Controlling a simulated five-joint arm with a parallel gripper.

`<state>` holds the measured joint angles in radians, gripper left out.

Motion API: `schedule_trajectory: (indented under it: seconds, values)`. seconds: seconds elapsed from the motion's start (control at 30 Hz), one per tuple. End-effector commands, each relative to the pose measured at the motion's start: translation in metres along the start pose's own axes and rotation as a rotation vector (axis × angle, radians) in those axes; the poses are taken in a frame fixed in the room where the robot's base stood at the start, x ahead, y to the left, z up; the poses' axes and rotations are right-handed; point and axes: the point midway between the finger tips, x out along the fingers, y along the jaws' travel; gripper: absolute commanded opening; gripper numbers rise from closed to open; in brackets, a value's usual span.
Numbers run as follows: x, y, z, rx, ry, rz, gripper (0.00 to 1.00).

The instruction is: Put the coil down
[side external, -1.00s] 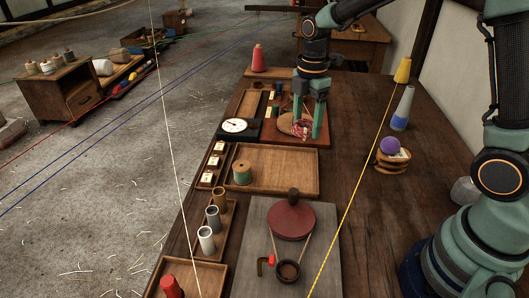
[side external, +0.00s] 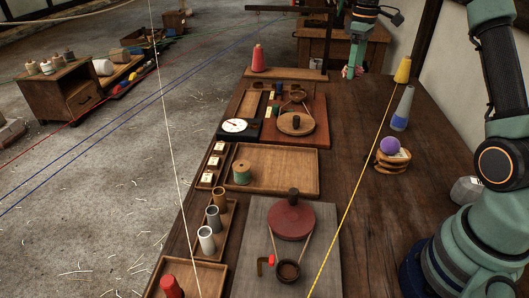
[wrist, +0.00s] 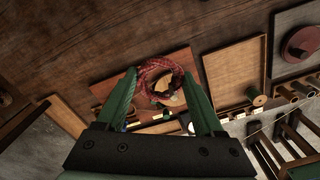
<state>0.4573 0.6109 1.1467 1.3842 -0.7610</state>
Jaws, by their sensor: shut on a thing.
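The coil, a ring of red and pale twisted rope, is held between the two green fingers of my gripper (wrist: 160,76) in the wrist view (wrist: 146,71). In the side view my gripper (side external: 354,62) is at the far right end of the workbench (side external: 365,115), and a small part of the coil (side external: 347,72) shows at its tips. The gripper is shut on the coil. It appears to be held above the bench, but the height is hard to tell.
A reddish board (side external: 319,112) with a round wooden disc (side external: 296,123) lies left of the gripper. A yellow line crosses the bench. Bare wood lies between.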

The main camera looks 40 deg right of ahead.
Motion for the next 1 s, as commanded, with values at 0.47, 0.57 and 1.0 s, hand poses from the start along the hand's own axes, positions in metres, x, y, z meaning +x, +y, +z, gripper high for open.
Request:
schedule_trajectory:
  seconds: [0.47, 0.57, 1.0]
  values:
    - [0.026, 0.073, 0.044, 0.421, -0.004, -0.003, 0.15]
    - [0.049, 0.072, 0.044, 0.419, -0.004, -0.004, 0.15]
    - [0.148, 0.072, 0.043, 0.416, -0.002, -0.002, 0.15]
